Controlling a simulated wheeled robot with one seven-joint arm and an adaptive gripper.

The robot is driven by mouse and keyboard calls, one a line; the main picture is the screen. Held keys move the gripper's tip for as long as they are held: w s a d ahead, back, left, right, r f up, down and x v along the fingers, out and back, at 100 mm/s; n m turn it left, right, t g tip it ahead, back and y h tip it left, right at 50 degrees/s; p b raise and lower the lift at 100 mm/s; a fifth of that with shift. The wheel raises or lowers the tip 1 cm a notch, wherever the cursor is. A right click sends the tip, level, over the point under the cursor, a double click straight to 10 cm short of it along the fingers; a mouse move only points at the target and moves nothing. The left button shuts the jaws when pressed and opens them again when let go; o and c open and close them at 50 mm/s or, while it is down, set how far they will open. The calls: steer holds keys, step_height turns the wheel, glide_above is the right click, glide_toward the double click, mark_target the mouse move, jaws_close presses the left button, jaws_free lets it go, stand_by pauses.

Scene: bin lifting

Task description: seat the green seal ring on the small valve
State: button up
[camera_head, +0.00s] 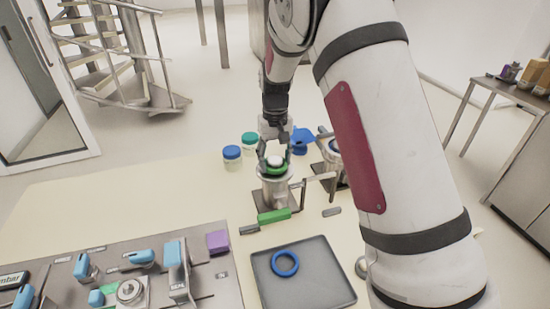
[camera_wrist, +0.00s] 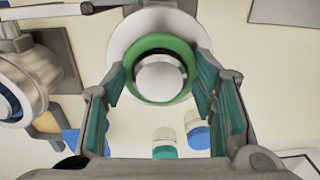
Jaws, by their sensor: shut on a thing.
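The green seal ring (camera_head: 276,170) is at the top of an upright metal valve (camera_head: 273,190), the front one of two. In the wrist view the green ring (camera_wrist: 132,68) lies around a round silver centre piece (camera_wrist: 158,78), with a pale round flange (camera_wrist: 120,38) behind it. My gripper (camera_head: 274,158) points down over this valve. In the wrist view my gripper's (camera_wrist: 161,80) teal-padded fingers stand on both sides of the ring, shut on it. I cannot tell whether the ring lies flush on the valve.
A second valve (camera_head: 333,158) stands behind right; it is at left in the wrist view (camera_wrist: 25,80). A green handle (camera_head: 273,216) sticks out in front. A grey tray (camera_head: 325,290) holds a blue ring (camera_head: 285,263). Blue-lidded (camera_head: 232,153) and teal-lidded (camera_head: 250,138) jars stand left.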

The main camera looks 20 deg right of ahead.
steer(key=shift+f, duration=0.2)
stand_by(0.3)
steer(key=o, duration=1)
steer(key=shift+o, duration=0.4)
steer(key=o, duration=0.4)
steer(key=shift+r, duration=0.1)
steer(key=shift+r+p, duration=0.4)
steer(key=shift+r, duration=3.7)
